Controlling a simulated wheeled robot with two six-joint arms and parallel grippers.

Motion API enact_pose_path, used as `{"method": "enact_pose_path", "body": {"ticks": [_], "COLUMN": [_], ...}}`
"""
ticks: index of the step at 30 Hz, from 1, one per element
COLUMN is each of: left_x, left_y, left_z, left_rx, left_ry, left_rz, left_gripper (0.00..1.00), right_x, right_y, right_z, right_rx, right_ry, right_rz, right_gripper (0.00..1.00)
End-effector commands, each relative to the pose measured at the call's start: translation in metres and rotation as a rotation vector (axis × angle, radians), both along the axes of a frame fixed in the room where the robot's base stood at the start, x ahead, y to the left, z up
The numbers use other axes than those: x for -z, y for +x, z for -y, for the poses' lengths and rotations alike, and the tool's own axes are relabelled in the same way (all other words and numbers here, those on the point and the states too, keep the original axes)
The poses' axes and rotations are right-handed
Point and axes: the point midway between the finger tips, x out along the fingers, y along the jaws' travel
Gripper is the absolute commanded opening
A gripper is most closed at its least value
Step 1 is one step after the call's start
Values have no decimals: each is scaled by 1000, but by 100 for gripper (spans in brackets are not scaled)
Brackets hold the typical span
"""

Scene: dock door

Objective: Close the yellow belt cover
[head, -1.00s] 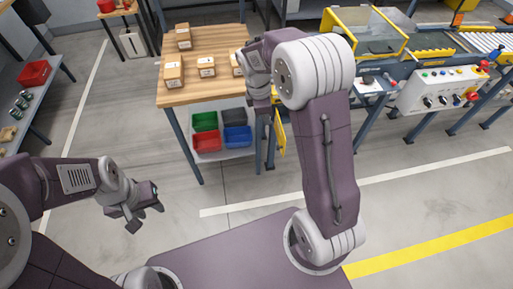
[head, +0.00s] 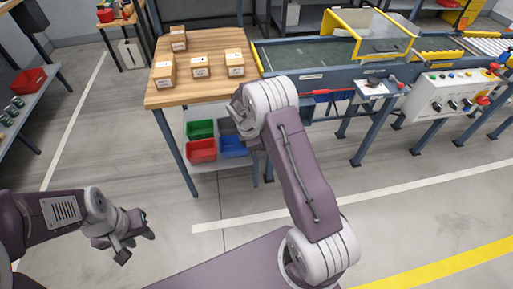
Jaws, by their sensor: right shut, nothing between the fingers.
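The yellow-framed belt cover (head: 405,27) with a see-through panel stands over the conveyor (head: 315,55) at the upper right. Its frame rises above the belt; I cannot tell its exact angle. My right gripper (head: 239,106) is shut and empty, low in front of the conveyor's left end and beside the wooden table, apart from the cover. It is partly hidden by my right wrist. My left gripper (head: 136,246) is open and empty over the floor at the lower left, far from the cover.
The wooden table (head: 205,80) holds several cardboard boxes, with coloured bins (head: 201,150) on its lower shelf. A control box (head: 445,98) with buttons is on the conveyor's front right. The conveyor's legs reach the floor. The floor in front is clear.

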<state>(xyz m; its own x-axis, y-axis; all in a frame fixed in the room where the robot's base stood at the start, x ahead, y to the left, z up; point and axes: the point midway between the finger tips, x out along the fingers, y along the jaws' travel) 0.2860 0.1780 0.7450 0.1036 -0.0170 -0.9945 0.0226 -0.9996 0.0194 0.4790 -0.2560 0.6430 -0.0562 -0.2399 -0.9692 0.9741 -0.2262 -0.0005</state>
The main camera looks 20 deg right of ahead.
Motion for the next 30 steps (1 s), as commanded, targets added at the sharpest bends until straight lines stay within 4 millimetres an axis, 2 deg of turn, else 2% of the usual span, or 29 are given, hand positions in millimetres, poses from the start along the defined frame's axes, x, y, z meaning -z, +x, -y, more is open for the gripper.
{"method": "enact_pose_path", "body": {"ticks": [1,4,9,23,30], "left_x": [6,7,10,9,-4], "left_y": [0,0,0,0,0], "left_z": [0,0,0,0,0], "left_rx": [0,0,0,0,0], "left_ry": [0,0,0,0,0], "left_rz": [0,0,0,0,0], "left_gripper": [36,36,36,36,36], "right_x": [14,9,7,5,2], "right_y": [-1,-5,-9,-10,-16], "right_z": [3,20,37,41,53], "right_rx": [2,6,3,-1,-66], "right_ry": [1,1,2,1,0], "right_rz": [-3,2,2,1,-1], "right_gripper": [0,0,0,0,0]}}
